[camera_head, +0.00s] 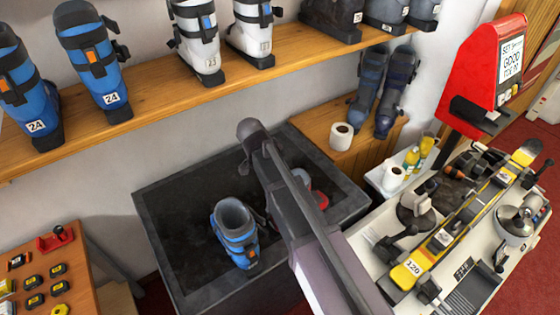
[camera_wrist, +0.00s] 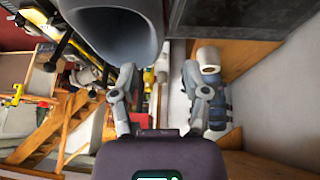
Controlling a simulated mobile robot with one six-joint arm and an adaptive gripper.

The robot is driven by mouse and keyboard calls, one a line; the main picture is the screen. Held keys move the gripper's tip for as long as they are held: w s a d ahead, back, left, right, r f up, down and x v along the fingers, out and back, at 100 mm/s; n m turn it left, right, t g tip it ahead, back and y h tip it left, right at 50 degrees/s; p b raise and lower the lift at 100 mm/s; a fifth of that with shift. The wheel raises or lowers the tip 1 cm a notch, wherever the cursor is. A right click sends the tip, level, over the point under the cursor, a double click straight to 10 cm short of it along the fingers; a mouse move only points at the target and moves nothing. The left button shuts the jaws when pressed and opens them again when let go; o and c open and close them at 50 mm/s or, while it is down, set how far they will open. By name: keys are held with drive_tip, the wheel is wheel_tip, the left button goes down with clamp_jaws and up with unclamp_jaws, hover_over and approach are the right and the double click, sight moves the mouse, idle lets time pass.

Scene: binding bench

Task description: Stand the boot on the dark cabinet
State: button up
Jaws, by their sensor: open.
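A blue boot (camera_head: 236,235) with a dark opening stands upright on the dark cabinet (camera_head: 178,180), inside its raised edges and near the front. The boot looks clear of my gripper. My gripper (camera_wrist: 160,98) shows in the wrist view with its two fingers spread apart and nothing between them. In the head view my arm crosses the right part of the cabinet, and the gripper cannot be made out there. A large grey rounded shape at the top of the wrist view cannot be identified.
A red and grey item (camera_head: 319,199) lies partly behind my arm on the cabinet. A wooden shelf (camera_head: 160,98) of boots runs above. A paper roll (camera_head: 341,135) and tall blue boots (camera_head: 370,85) stand on a wooden bench. A cluttered workbench (camera_head: 480,292) is at right.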

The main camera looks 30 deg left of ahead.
drive_tip(key=shift+p+v, duration=1.5)
drive_tip(key=shift+v, duration=0.5)
drive_tip(key=shift+d, duration=0.1)
drive_tip(key=w+d+f+n+g+y, duration=0.1)
drive_tip(key=w+d+n+g, duration=0.1)
drive_tip(key=d, duration=1.7)
drive_tip(key=w+d+f+n+g+y, duration=0.1)
drive_tip(key=w+d+n+g, duration=0.15)
drive_tip(key=d, duration=1.65)
drive_tip(key=s+d+y, duration=0.1)
drive_tip(key=s+d, duration=0.2)
drive_tip(key=d, duration=0.8)
drive_tip(key=shift+s+d+n, duration=0.35)
drive_tip(key=shift+d+n, duration=0.05)
drive_tip(key=shift+n, duration=0.05)
